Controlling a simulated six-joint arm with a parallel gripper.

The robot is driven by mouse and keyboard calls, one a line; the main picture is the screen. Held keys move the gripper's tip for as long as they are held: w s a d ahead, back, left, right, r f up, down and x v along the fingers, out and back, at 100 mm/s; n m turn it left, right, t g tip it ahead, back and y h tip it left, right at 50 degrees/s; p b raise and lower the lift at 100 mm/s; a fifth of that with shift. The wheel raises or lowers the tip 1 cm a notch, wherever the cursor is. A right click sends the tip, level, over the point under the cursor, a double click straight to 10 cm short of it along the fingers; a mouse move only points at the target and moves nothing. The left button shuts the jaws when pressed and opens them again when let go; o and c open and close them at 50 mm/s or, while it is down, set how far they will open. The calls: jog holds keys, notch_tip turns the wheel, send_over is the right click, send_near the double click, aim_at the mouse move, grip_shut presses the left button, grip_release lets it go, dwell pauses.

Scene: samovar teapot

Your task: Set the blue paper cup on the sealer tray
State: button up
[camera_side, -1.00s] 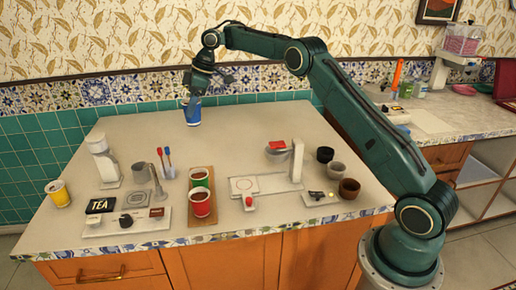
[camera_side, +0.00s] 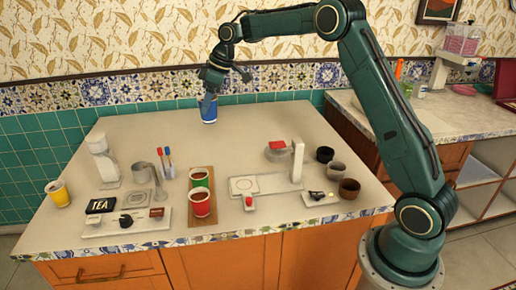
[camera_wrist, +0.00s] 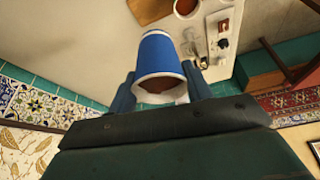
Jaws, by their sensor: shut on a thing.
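My gripper (camera_side: 210,92) is shut on the blue paper cup (camera_side: 208,110), near the back edge of the counter. The cup looks about upright and seems a little above the counter; the gap is hard to judge. In the wrist view the blue cup (camera_wrist: 160,57) sits between the two fingers, with brown showing inside its white rim. The white sealer tray (camera_side: 270,187), with a round mark at its left and an upright white post (camera_side: 297,160) at its right, lies at the front centre. It is apart from the cup.
Two filled cups, green (camera_side: 199,177) and red (camera_side: 200,203), stand on a brown board left of the tray. A red-topped button (camera_side: 248,203) is in front of it. Several dark cups (camera_side: 349,188) stand to its right. The counter's back middle is clear.

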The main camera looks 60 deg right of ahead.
jog(key=s+d+f+m, duration=0.1)
jog(key=s+d+m, duration=0.1)
jog(key=s, duration=0.8)
jog(key=shift+s+h, duration=0.35)
jog(key=shift+h, duration=0.05)
jog(key=shift+d, duration=0.1)
notch_tip(320, 180, down, 16)
jog(key=shift+f, duration=2)
jog(key=shift+f, duration=0.15)
jog(key=o, duration=0.7)
